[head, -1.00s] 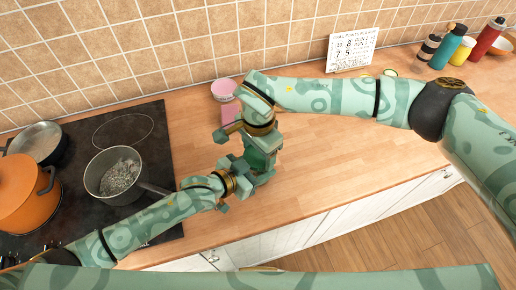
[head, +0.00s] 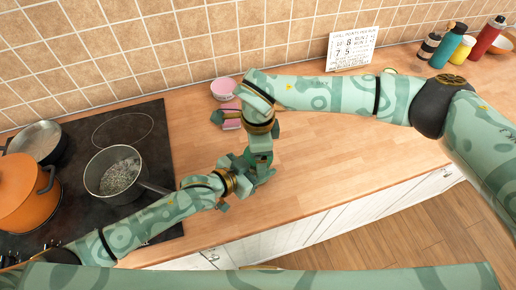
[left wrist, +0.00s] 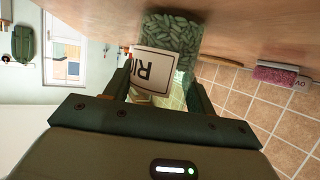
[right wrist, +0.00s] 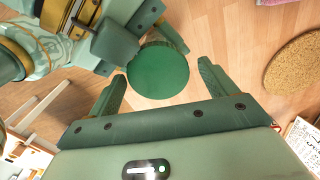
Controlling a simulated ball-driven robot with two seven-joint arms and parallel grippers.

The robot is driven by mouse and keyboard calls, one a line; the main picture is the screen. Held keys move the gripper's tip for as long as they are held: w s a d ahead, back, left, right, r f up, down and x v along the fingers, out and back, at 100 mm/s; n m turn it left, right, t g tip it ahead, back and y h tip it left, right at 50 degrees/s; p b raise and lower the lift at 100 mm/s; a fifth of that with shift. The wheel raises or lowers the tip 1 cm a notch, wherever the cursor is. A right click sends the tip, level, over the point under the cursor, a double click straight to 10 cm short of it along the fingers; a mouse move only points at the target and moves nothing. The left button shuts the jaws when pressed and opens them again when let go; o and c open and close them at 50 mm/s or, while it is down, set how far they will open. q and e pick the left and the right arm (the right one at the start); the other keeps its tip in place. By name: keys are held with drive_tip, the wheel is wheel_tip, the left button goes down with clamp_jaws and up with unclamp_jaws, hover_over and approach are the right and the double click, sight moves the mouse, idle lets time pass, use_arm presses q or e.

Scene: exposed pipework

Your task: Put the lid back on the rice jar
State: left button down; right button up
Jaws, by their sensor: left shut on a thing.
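The rice jar (left wrist: 172,28), clear with green-looking contents and a white label (left wrist: 152,65), is between the fingers of my left gripper (left wrist: 160,78), which is shut on it. In the head view my arms mostly hide the jar. A round green lid (right wrist: 158,72) lies face-on between the fingers of my right gripper (right wrist: 162,72). These fingers are spread wider than the lid, with a clear gap on the right side. Whether the lid sits squarely on the jar cannot be seen.
A hob with a grey saucepan (head: 112,188) and an orange pot (head: 22,190) is at the left. A pink bowl (head: 223,86) stands near the tiled wall. A cork mat (right wrist: 292,62) lies beside the lid. Bottles (head: 452,48) stand at the back right. The front counter is clear.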

drive_tip(key=shift+r, duration=2.25)
drive_tip(key=shift+c, duration=0.5)
wheel_tip(320, 180, up, 2)
drive_tip(key=n, duration=0.4)
drive_tip(key=shift+r, duration=0.15)
drive_tip(key=r+n, duration=0.1)
drive_tip(key=n, duration=0.1)
drive_tip(key=shift+s+n, duration=0.1)
drive_tip(key=shift+n, duration=0.2)
